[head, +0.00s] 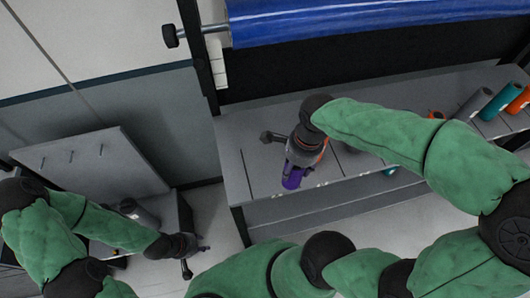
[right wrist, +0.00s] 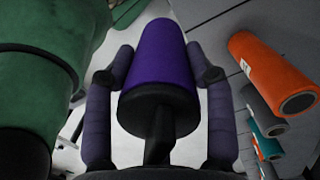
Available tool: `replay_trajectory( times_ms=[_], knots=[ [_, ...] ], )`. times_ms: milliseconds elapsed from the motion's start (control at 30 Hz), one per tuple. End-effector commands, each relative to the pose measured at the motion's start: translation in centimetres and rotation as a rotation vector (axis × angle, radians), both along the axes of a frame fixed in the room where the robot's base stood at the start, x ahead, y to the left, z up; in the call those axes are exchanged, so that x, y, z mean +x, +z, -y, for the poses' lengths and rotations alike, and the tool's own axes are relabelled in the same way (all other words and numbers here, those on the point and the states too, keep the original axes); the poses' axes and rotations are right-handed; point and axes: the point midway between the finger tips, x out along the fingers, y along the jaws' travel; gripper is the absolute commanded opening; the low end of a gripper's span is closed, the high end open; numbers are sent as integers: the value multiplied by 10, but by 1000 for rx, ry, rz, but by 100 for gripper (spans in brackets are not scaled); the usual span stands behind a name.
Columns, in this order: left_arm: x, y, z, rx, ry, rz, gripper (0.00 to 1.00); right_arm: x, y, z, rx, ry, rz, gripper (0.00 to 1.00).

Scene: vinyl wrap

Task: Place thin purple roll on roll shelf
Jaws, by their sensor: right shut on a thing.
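The purple roll (right wrist: 160,50) is between the two fingers of my right gripper (right wrist: 163,80), which is shut on it. In the head view the purple roll (head: 292,179) shows below my right gripper (head: 304,158), over the left front part of the grey roll shelf (head: 355,160). I cannot tell whether the roll touches the shelf. My left gripper (head: 184,250) is low at the left, away from the shelf, beside a small grey stand; its fingers are too small and dark to read.
Grey (head: 473,104), teal (head: 499,104) and orange (head: 520,100) rolls lie on the shelf's right side. A large blue roll (head: 370,20) hangs above the back of the shelf. A grey pegboard (head: 95,165) stands at left. The shelf's left end looks clear.

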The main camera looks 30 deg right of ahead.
Motion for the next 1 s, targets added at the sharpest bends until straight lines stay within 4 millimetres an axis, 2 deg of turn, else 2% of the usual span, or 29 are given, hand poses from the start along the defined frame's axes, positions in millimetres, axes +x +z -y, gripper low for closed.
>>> replay_trajectory(
  times_ms=[533,700,800,1000],
  knots=[
    [0,7,0,0,0,-1,40,90,-41,-2,0,0,-5,17],
    [0,8,0,0,0,-1,40,111,-70,-2,0,0,-5,17],
    [0,8,0,0,0,-1,40,121,-83,-2,0,-1,-4,17],
    [0,9,0,0,0,-1,40,131,-92,-1,-1,-1,-1,17]
  ],
)
